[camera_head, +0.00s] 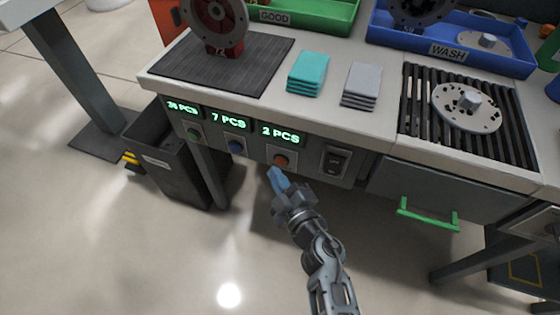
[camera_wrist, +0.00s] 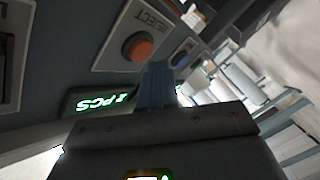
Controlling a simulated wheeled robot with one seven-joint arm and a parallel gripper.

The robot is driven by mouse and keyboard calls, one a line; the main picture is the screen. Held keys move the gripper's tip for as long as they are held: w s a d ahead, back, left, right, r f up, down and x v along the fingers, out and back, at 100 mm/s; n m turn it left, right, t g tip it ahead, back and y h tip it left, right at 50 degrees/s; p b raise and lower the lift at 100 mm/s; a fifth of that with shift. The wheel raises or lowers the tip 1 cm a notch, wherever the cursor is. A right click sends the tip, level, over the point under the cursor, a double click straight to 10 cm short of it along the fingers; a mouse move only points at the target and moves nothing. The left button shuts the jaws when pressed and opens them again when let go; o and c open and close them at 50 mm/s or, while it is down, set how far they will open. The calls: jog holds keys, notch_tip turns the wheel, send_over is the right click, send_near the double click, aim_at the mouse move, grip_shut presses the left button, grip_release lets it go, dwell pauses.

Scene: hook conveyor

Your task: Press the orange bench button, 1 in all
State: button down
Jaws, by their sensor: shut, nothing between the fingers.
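The orange button (camera_head: 281,160) is on the front panel of the bench, under a green display reading "2 PCS" (camera_head: 281,135). My gripper (camera_head: 276,174) has blue fingers and is shut and empty. Its tips are just below and in front of the orange button in the head view. In the wrist view the fingers (camera_wrist: 157,85) end close beside the button; I cannot tell whether they touch it.
A blue button (camera_head: 236,148) and a green button (camera_head: 193,133) are to the left on the panel. A black rocker switch (camera_head: 335,162) is to the right. A drawer with a green handle (camera_head: 428,214) is farther right. A dark bin (camera_head: 165,165) stands at the left.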

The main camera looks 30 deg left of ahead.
jog(key=shift+w, duration=0.4)
jog(key=shift+w+a, duration=0.2)
jog(key=shift+w, duration=0.2)
dwell(0.8)
dwell(0.3)
jog(key=shift+s+d+p, duration=0.25)
jog(key=shift+s+p, duration=0.15)
jog(key=shift+s, duration=0.4)
jog(key=s, duration=0.2)
jog(key=s+d+p, duration=0.1)
jog(key=s, duration=0.2)
dwell(0.9)
